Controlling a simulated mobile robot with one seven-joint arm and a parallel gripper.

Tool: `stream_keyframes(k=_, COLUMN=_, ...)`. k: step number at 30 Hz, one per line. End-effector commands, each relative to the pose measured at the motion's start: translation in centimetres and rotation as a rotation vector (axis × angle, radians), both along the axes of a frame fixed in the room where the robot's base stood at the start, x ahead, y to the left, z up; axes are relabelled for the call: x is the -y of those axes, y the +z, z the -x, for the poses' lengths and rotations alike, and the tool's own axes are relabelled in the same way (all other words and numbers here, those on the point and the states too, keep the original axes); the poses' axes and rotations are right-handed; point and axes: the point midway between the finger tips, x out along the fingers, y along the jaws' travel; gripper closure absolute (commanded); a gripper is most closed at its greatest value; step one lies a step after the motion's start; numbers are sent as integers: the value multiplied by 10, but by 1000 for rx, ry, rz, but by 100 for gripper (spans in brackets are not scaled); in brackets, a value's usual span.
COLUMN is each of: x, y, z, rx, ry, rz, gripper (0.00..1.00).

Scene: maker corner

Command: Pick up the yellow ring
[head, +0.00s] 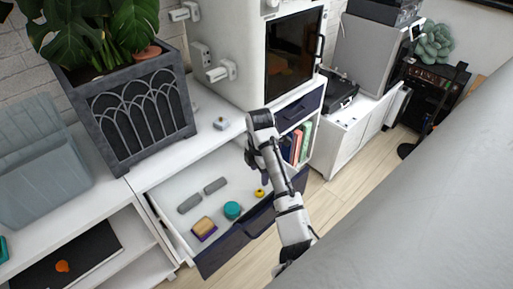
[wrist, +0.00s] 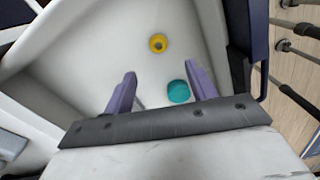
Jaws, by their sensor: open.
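The yellow ring (head: 260,193) lies on the white floor of an open drawer (head: 172,204), near its right side. In the wrist view the yellow ring (wrist: 158,43) shows a dark centre and lies beyond my fingertips, roughly between their lines. My gripper (wrist: 161,84) is open and empty, with two purple fingers apart, above the drawer. In the head view my arm reaches over the drawer's right end, and my fingers are small there. A teal round piece (wrist: 178,91) is seen between the fingers in the wrist view, close to the right finger.
The drawer also holds two grey bars (head: 202,194), the teal round piece (head: 232,210) and a tan and purple block (head: 204,228). The dark drawer front (head: 238,243) and side walls bound the space. A white cabinet (head: 236,55) stands behind.

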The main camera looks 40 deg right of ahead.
Motion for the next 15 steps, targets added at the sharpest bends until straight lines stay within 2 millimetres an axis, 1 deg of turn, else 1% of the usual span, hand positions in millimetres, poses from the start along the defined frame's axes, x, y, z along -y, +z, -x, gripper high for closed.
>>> stream_keyframes(k=1, x=-2, y=-19, z=-1, rx=2, ry=2, rz=-4, gripper=43)
stream_keyframes(k=3, x=-2, y=-31, z=-1, rx=1, ry=1, rz=-4, gripper=43)
stream_keyframes(k=6, x=-1, y=-43, z=-1, rx=3, ry=0, rz=0, gripper=43)
stream_keyframes(k=13, x=1, y=-54, z=0, rx=0, ry=-1, rz=1, gripper=43)
stream_keyframes(k=15, x=2, y=-62, z=0, rx=0, ry=-2, rz=0, gripper=43)
